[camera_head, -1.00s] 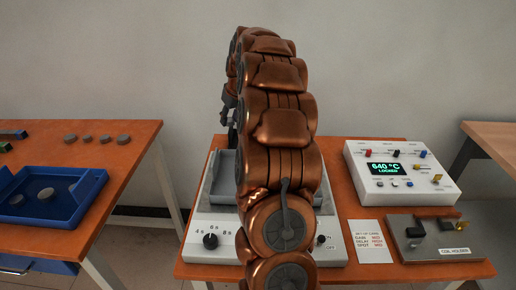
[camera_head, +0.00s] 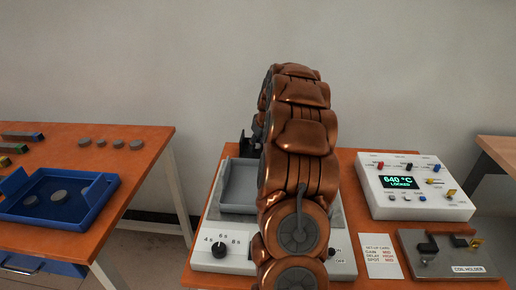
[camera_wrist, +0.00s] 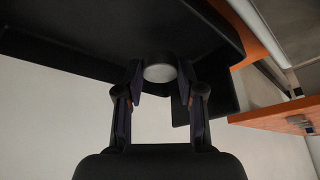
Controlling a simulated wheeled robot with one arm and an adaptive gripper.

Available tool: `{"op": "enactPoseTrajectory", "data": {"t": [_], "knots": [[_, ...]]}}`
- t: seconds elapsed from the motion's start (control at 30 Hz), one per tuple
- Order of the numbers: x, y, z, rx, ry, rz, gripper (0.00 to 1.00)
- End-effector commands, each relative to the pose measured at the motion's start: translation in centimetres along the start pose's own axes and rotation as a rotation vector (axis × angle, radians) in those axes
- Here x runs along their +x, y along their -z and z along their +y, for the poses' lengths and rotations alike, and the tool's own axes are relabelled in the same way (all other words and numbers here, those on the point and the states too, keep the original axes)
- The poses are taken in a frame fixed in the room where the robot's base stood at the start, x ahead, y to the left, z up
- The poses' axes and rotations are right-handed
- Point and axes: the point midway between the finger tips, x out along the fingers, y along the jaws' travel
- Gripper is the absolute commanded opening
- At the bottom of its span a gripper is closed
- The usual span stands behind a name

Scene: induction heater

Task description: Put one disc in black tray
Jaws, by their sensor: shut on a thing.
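My gripper (camera_wrist: 160,88) is shut on a grey disc (camera_wrist: 160,72), which sits between the fingertips in the wrist view. A large dark surface (camera_wrist: 90,25) fills the top left of the wrist view, beyond the disc; it looks like the black tray, but I cannot be sure. I cannot tell whether the disc touches it. In the head view my arm hides most of the gripper, and no black tray is clearly visible. Several other grey discs (camera_head: 117,143) lie on the left table, and two discs (camera_head: 59,196) lie in the blue tray (camera_head: 103,205).
A white device with a grey open tray (camera_head: 238,188) and a knob stands on the middle table, partly behind my arm. A white control box (camera_head: 415,187) reads 640 °C, LOCKED. A coil holder (camera_head: 450,256) and setup card (camera_head: 381,262) are in front.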

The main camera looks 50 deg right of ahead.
Motion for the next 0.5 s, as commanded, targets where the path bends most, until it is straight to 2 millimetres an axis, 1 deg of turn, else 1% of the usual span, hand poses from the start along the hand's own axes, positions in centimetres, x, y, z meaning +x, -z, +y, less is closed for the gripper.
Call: {"op": "enactPoseTrajectory", "data": {"t": [0.03, 0.13, 0.5], "knots": [[0.7, -0.3, 0.0, 0.001, 0.001, -0.002, 0.00], [1.5, -0.7, 0.0, 0.002, 0.001, -0.002, 0.00], [1.9, -0.8, 0.0, 0.001, 0.000, 0.000, 0.00]]}}
